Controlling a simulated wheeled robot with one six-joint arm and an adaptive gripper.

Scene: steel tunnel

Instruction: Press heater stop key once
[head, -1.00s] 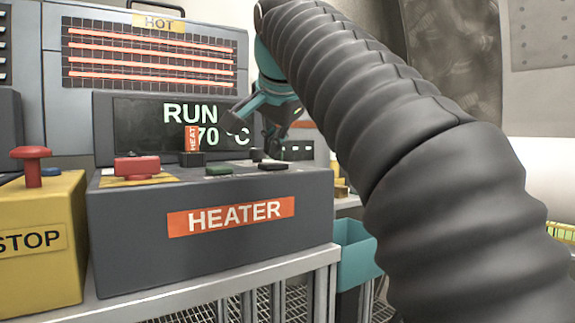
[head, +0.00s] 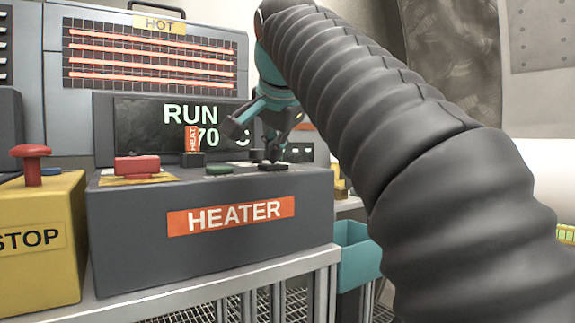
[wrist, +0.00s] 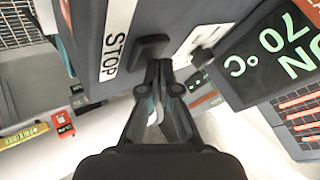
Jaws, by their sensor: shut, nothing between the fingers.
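The grey heater box (head: 120,230) bears an orange HEATER label. On its top are a black key (head: 273,167), a green key (head: 219,169) and a red button (head: 137,166) on a yellow plate. In the wrist view the black key (wrist: 150,47) lies beside a white STOP label (wrist: 118,40). My gripper (head: 271,158) is shut and empty, fingers pointing down at the black key. In the wrist view its tips (wrist: 158,64) show right at the key's edge; I cannot tell whether they touch. The display (head: 150,125) reads RUN and 70 °C, partly hidden by my gripper.
A yellow STOP box (head: 60,270) with a red mushroom button (head: 31,160) stands at the left. The glowing HOT heater (head: 150,60) is at the back. A teal bin (head: 357,255) sits right of the bench.

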